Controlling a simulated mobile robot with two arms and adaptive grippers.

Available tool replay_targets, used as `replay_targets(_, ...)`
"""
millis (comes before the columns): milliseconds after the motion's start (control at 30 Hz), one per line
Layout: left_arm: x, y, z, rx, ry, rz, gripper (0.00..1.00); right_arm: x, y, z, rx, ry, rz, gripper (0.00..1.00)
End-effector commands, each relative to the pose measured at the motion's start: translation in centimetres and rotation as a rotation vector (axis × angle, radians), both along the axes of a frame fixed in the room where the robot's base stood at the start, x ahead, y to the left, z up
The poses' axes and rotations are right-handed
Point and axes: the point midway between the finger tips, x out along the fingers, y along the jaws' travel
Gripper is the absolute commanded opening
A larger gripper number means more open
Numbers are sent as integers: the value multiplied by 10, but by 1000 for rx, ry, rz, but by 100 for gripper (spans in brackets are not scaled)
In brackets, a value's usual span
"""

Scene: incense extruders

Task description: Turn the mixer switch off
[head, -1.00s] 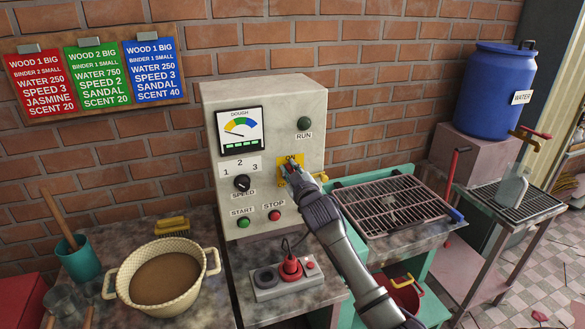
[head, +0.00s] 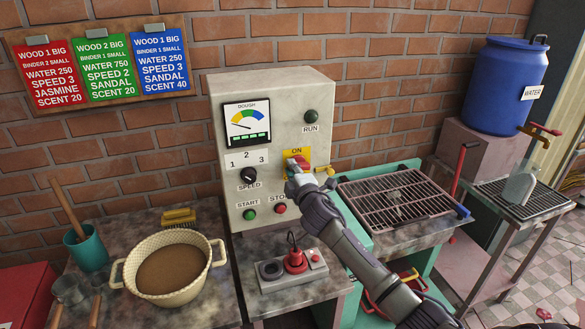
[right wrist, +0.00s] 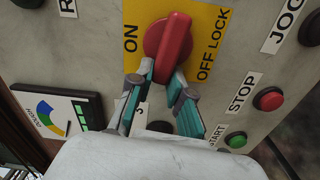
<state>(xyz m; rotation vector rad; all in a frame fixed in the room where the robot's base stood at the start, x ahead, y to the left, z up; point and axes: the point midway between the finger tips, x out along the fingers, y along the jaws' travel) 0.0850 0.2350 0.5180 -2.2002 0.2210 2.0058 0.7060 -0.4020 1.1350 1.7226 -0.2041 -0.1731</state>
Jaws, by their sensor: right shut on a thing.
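The mixer switch is a red rotary knob (head: 298,161) on a yellow plate (head: 311,158), on the front of the pale control box (head: 230,90). In the right wrist view the knob (right wrist: 170,45) lies between the "ON" and "OFF LOCK" labels, its bar upright with a slight tilt. My right gripper (head: 292,171) is at the switch. In the right wrist view its two teal fingers (right wrist: 163,90) are shut on the knob's near end, one on each side. Part of the plate is hidden behind the gripper in the head view. My left gripper is not in view.
Start button (head: 250,214), stop button (head: 280,209) and speed knob (head: 248,176) sit left of and below the gripper. A basin (head: 205,285) is at left, a metal grill (head: 440,204) at right.

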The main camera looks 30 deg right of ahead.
Motion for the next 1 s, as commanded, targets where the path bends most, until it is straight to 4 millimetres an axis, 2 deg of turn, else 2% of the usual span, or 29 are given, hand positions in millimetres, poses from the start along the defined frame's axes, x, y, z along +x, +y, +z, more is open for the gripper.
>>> replay_targets(400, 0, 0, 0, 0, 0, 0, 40, 0, 0, -5, -157, 39, -1, 0)
replay_targets(900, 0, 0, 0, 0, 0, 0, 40, 0, 0, -5, -174, 43, -1, 0)
replay_targets(933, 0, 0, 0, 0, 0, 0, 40, 0, 0, -6, -174, 43, -1, 22)
replay_targets(1000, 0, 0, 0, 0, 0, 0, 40, 0, 0, -6, -174, 43, -1, 34)
